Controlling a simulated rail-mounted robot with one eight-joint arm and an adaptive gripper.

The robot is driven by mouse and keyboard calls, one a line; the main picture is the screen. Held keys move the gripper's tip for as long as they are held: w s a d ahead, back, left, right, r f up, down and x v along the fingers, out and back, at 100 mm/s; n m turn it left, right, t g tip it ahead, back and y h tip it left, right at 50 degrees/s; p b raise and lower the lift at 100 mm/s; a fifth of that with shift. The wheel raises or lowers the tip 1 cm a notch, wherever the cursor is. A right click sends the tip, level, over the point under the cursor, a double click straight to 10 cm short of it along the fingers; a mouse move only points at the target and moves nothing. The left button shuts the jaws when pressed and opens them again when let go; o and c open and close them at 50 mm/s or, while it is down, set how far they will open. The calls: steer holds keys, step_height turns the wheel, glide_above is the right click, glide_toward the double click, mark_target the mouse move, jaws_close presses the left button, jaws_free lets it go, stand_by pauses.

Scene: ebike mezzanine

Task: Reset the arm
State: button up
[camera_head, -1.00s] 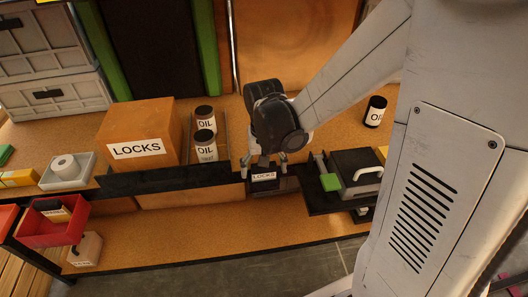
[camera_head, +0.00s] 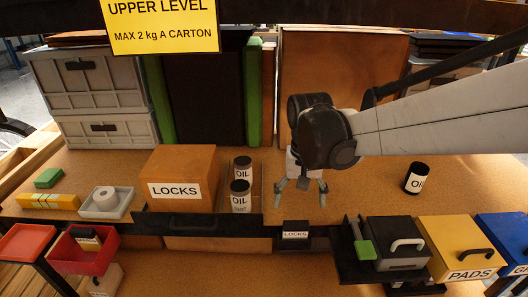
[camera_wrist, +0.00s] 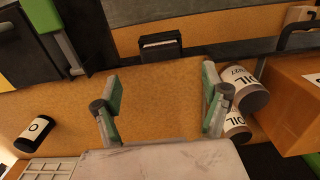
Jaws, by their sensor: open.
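My gripper (camera_head: 301,192) hangs above the orange-brown shelf top (camera_head: 362,190), between the two oil cans and the single oil can at the right. Its two fingers are spread and nothing is between them. In the wrist view my open gripper (camera_wrist: 162,108) has the bare shelf top (camera_wrist: 160,90) behind it. A small black block with a LOCKS label (camera_head: 295,230) sits at the shelf's front edge, below and apart from my gripper. This block also shows in the wrist view (camera_wrist: 160,48), beyond the fingertips.
A LOCKS carton (camera_head: 178,178) and oil cans (camera_head: 241,195) stand left of my gripper. A single oil can (camera_head: 416,178) stands right. A grey case (camera_head: 395,240), a yellow PADS box (camera_head: 460,245) and a red bin (camera_head: 84,250) line the front. A yellow sign (camera_head: 160,25) hangs above.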

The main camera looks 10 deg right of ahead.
steer(key=s+r+n+t+p, duration=0.2)
steer(key=s+r+t, duration=0.5)
steer(key=s, duration=0.4)
steer(key=shift+r, duration=0.55)
